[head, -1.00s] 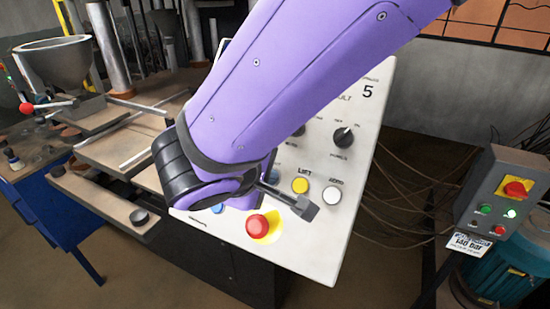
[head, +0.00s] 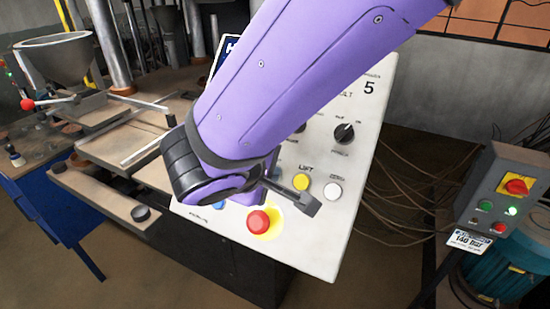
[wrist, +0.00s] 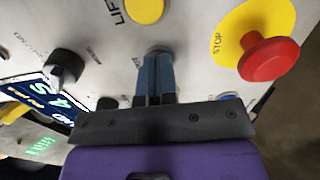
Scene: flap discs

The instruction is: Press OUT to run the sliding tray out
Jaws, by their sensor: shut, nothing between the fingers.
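In the wrist view my gripper (wrist: 157,72) is shut and empty, its blue-grey fingertips against or just over a grey round fitting on the control panel. The fingers cover that control; its label is mostly hidden, so I cannot read OUT or tell whether it is pressed.
A red STOP button (wrist: 270,60) on a yellow disc is to the right of my fingers. A yellow LIFT button (wrist: 146,9) and a black knob (wrist: 64,68) are near. A blue button (wrist: 229,97) is partly hidden. A grey switch box (head: 503,188) stands at the right.

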